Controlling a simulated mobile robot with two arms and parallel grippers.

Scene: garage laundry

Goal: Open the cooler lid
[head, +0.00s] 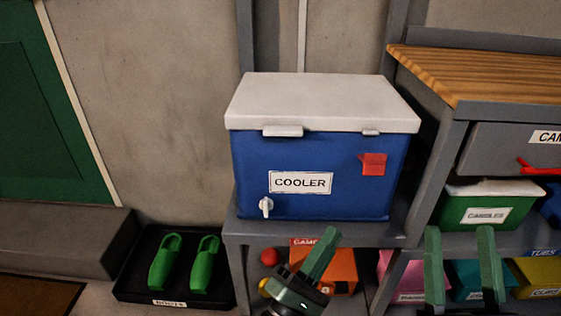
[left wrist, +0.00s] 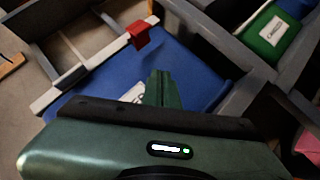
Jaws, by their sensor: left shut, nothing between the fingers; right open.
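The cooler (head: 320,165) is a blue box with a white lid (head: 320,98), and it stands on a grey shelf. The lid lies flat and closed on the box, with a white latch tab (head: 283,131) at its front edge. My left gripper (head: 325,240) is shut and empty, below and in front of the cooler. In the left wrist view its fingers (left wrist: 160,85) show against the blue cooler front (left wrist: 190,75) and hide part of the label. Whether they touch it I cannot tell. My right gripper (head: 460,240) is open and empty, lower right of the cooler.
A wood-topped workbench (head: 475,72) with a drawer stands right of the cooler. Below are shelf bins, among them a green one (head: 490,205) and an orange one (head: 338,262). A black tray (head: 130,275) with green boots lies on the floor at left. Above the lid is clear.

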